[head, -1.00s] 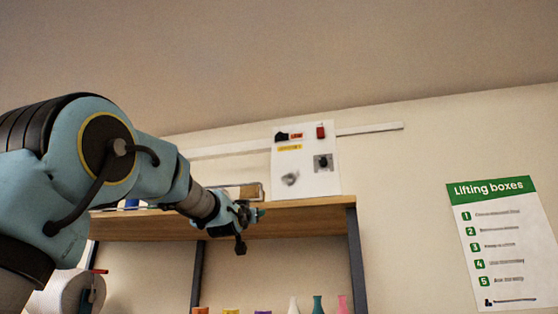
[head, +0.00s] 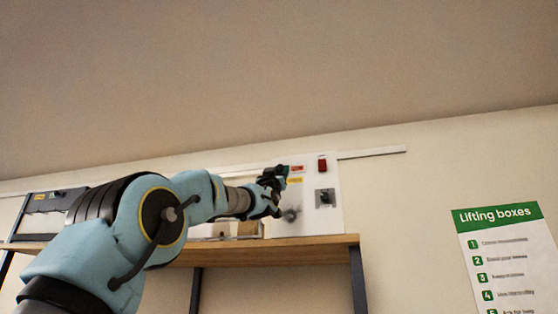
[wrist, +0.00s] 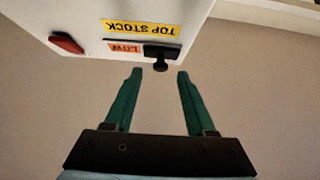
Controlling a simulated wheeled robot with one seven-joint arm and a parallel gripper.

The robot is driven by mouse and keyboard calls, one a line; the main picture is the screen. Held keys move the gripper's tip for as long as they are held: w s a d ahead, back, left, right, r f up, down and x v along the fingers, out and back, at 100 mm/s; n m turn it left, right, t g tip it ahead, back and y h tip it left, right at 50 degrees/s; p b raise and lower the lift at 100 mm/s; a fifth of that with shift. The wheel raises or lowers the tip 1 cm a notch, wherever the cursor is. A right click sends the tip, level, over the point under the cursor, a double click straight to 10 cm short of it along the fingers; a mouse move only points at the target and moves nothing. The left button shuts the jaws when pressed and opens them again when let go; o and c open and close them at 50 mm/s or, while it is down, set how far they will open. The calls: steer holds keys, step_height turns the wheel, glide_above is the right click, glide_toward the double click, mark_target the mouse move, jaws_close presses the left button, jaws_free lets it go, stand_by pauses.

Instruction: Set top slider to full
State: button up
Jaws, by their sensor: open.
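A white panel (head: 333,222) stands on the shelf against the wall. In the wrist view, the panel (wrist: 100,12) appears upside down at the top. It has a yellow TOP STOCK label (wrist: 141,28), a red LOW label (wrist: 123,47) and a black slider knob (wrist: 159,64) on a dark plate beside that label. My gripper (wrist: 160,75) is open, its two green fingers pointing at the knob, one on each side in the picture. I cannot tell whether they touch it. In the head view, my gripper (head: 281,178) hides the slider.
A red part (head: 322,165), a dark knob on a grey plate (head: 325,197) and a grey round part (head: 290,215) are on the same panel. The wooden shelf (head: 310,250) runs below. A poster (head: 505,260) hangs at right.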

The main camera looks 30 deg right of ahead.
mark_target(281, 168)
steer(key=shift+p+x, duration=0.8)
steer(key=shift+x, duration=0.55)
steer(key=shift+c, duration=0.4)
jaws_close()
